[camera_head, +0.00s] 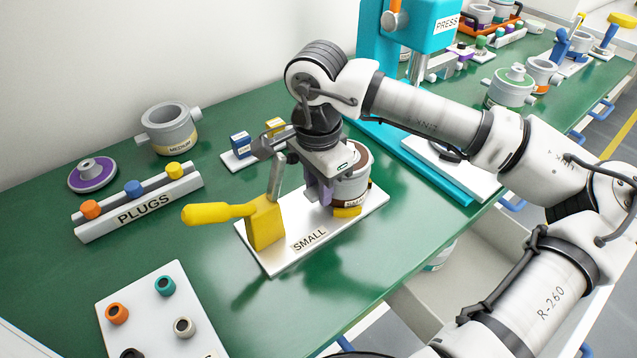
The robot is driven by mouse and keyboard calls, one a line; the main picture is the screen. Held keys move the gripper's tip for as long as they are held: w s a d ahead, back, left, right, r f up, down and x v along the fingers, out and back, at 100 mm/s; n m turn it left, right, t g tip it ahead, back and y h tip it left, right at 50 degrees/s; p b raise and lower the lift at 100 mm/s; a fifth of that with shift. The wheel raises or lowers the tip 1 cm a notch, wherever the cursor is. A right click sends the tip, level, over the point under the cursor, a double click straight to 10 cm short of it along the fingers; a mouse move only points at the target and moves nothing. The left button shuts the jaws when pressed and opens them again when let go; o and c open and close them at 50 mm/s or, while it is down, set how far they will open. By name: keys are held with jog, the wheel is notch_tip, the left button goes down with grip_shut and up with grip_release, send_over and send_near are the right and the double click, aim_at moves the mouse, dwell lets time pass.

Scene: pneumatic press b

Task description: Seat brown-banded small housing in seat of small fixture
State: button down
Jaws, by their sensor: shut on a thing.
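The small housing (350,188) is a grey cup with a brown band near its rim and a dark label low on its side. It is upright at the right end of the white small fixture (275,262), marked SMALL. A yellow seat part (347,212) shows just below the housing. I cannot tell whether the housing rests fully in it. My gripper (325,190) points down and is shut on the housing at its left side. The gripper hides part of the housing and the fixture's middle. A yellow-handled clamp (225,212) stands at the fixture's left end.
The blue press (375,60) stands close behind and right of my gripper. A small plate with blue and yellow blocks (242,158) lies behind. Green table is clear in front.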

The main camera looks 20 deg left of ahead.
jog(key=c, duration=1.1)
grip_release()
jog(key=shift+f, duration=0.1)
notch_tip(320, 180, up, 14)
jog(key=shift+s, duration=0.1)
